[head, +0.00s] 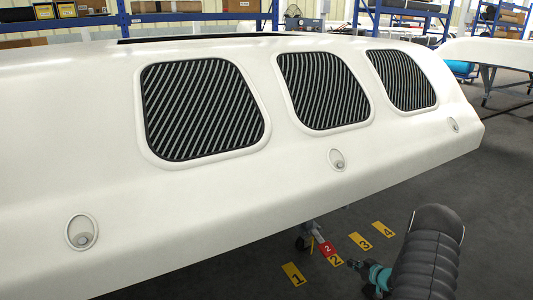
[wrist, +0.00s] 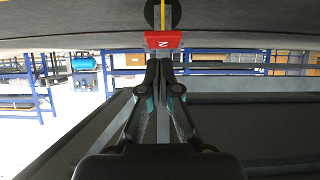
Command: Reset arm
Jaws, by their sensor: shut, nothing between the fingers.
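My gripper (wrist: 160,64) is shut and empty in the wrist view, its two dark fingers pressed together. A red tag marked 2 (wrist: 163,40) shows just beyond the fingertips, its number upside down there. The gap in depth between them is hard to judge. In the head view my gripper (head: 353,264) is small at the lower right, below the white panel's edge, with teal parts and a black ribbed sleeve behind it. The red tag (head: 326,248) is up and left of it, below the panel, apart from the fingers.
A large white body (head: 250,195) with three dark striped windows (head: 205,108) and round fittings (head: 82,231) fills the head view. Yellow floor markers 1 (head: 293,274) to 4 (head: 384,229) lie on the dark floor. Blue shelving (head: 200,17) stands behind.

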